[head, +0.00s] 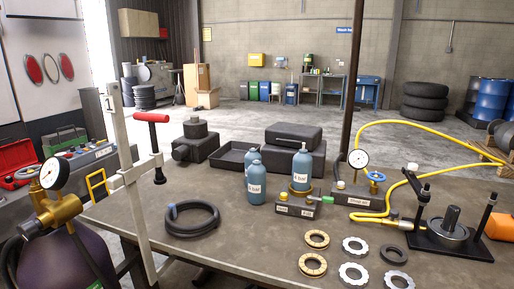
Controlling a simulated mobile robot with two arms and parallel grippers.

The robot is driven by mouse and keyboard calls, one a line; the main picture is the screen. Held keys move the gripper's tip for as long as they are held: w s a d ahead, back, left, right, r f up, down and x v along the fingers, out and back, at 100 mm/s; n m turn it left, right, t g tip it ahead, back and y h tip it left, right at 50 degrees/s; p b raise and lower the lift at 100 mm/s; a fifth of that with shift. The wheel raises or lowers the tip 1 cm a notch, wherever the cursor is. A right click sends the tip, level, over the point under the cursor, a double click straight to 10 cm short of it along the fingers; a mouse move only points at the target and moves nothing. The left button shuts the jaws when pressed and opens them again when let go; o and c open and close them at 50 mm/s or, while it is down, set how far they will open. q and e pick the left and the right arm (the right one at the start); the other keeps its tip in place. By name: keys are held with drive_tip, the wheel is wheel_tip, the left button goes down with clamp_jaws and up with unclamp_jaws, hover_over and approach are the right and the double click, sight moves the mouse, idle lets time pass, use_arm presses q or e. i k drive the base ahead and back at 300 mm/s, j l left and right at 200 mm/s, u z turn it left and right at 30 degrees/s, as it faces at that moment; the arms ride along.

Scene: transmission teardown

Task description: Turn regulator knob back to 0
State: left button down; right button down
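A blue knob (376,176) sits beside a round white-faced gauge (358,159) on a small dark box (355,196) at the right of the workbench. The gauge needle is too small to read. A second gauge (51,174), larger and nearer, is on a brass fitting (58,212) atop a dark purple tank at the lower left. I cannot tell which fitting carries the regulator knob that the task names. Neither gripper is in view, and nothing is seen touching the blue knob.
A pale post (128,180) stands at left.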

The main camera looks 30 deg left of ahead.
sight(28, 230)
drive_tip(key=u, duration=2.25)
